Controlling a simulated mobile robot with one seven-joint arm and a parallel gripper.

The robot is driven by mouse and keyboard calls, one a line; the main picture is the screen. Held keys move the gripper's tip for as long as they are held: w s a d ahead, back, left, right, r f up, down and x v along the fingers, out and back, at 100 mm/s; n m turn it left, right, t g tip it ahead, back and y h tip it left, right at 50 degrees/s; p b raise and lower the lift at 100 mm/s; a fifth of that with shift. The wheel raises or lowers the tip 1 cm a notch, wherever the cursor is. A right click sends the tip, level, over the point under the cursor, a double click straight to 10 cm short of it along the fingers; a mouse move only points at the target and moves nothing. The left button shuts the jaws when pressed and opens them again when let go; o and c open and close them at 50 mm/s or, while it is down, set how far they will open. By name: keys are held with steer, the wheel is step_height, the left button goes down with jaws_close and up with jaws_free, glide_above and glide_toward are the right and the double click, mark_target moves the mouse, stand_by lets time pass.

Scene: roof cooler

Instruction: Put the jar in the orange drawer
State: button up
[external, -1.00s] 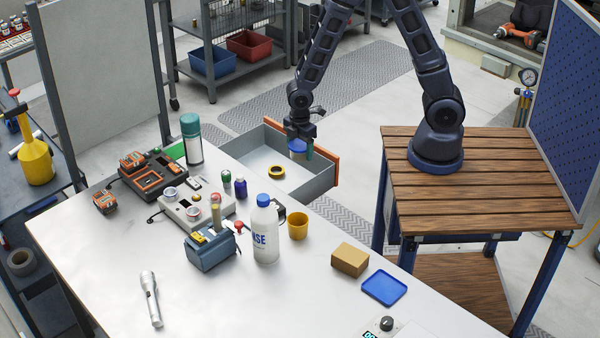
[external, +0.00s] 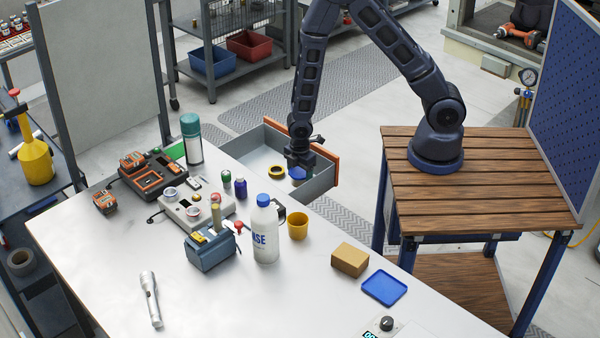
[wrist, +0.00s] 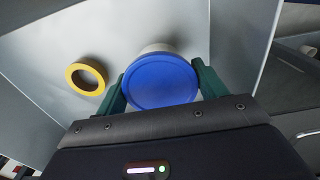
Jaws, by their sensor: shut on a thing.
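The jar has a round blue lid (wrist: 160,82) and a pale body that shows a little behind the lid in the wrist view. My gripper (wrist: 160,90) is shut on the jar, with one green finger on each side of it. In the external view my gripper (external: 299,168) is down inside the open orange-fronted drawer (external: 325,184), near its orange front. The blue lid (external: 297,173) shows just below the gripper there. I cannot tell whether the jar touches the drawer floor.
A yellow tape ring (wrist: 87,76) lies on the drawer floor beside the jar, also in the external view (external: 276,171). The grey drawer walls rise close around my gripper. The white workbench (external: 200,300) holds a white bottle (external: 265,235) and a yellow cup (external: 298,226).

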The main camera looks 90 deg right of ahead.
steer(key=shift+f, duration=1.25)
steer(key=shift+f, duration=0.1)
steer(key=o, duration=1.1)
